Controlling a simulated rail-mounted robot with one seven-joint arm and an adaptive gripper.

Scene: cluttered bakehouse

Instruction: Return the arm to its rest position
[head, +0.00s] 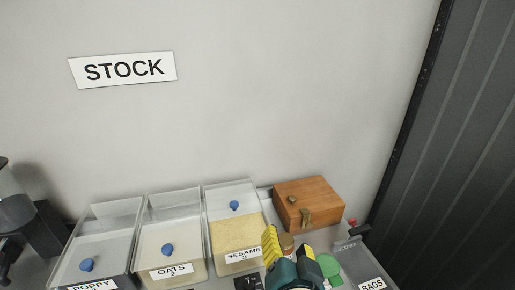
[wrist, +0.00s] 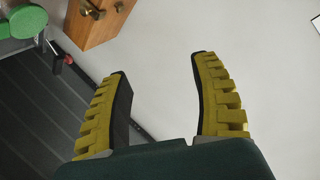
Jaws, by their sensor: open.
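My gripper (head: 288,241) shows at the bottom of the head view, right of centre, with yellow ribbed fingers and a dark green body. It is in front of the wooden box and right of the sesame bin. In the wrist view my gripper (wrist: 160,64) has its fingers wide apart, with only pale wall between them. It holds nothing. Most of my arm is outside the head view.
Clear bins with blue knobs, poppy (head: 107,240), oats (head: 173,240) and sesame (head: 236,225), stand in a row. A wooden box (head: 310,200) with a latch stands behind my gripper.

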